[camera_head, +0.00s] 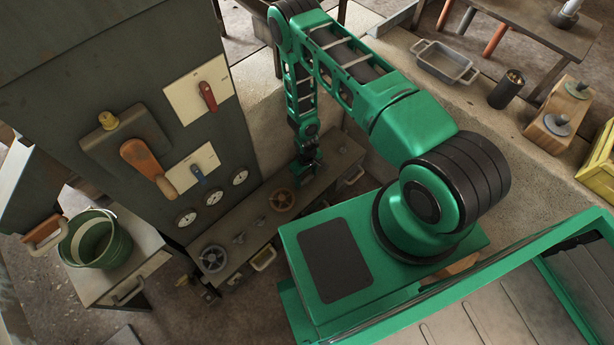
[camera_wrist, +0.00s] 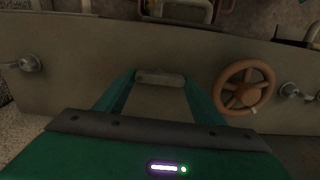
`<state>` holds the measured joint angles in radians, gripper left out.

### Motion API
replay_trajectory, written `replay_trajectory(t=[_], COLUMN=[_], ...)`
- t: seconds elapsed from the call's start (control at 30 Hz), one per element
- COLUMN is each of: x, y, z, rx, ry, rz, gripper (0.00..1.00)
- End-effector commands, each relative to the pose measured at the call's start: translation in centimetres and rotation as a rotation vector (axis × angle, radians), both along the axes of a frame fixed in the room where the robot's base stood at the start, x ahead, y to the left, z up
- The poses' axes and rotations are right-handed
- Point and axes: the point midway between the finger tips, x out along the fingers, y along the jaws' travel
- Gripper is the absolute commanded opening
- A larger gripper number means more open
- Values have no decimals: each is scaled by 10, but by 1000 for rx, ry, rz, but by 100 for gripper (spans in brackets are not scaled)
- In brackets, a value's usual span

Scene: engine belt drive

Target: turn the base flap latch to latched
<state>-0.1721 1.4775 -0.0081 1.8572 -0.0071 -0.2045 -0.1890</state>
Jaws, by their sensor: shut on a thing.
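My gripper (camera_head: 306,163) reaches down to the far right part of the low grey base (camera_head: 325,175) in front of the machine. In the wrist view, its two green fingers (camera_wrist: 160,84) stand on either side of a short grey bar-shaped handle (camera_wrist: 160,75) and are shut on it. This looks like the base flap latch. The bar lies crosswise in the picture, between the fingertips. In the head view, the gripper hides it. Whether it is latched cannot be told.
An orange-brown handwheel (camera_wrist: 243,88) is close to the right of the fingers; it also shows in the head view (camera_head: 282,200). Small metal knobs (camera_wrist: 30,63) sit on the base. A grey handwheel (camera_head: 212,258) is farther left. The machine cabinet (camera_head: 110,70) rises behind.

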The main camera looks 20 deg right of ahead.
Motion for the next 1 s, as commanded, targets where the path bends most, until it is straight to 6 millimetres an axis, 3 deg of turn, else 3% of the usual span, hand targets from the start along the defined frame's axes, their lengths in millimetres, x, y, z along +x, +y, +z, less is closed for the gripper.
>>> replay_trajectory(t=[0.03,0.6,0.63,0.7,1.0], x=[7,6,7,6,2], y=[1,-1,-1,-1,-1], z=[1,1,1,1,1], rx=[2,-1,-2,-1,-1], ry=[-14,-13,-12,-11,-5], rz=[14,45,45,44,44], gripper=[40,40,65,81,81])
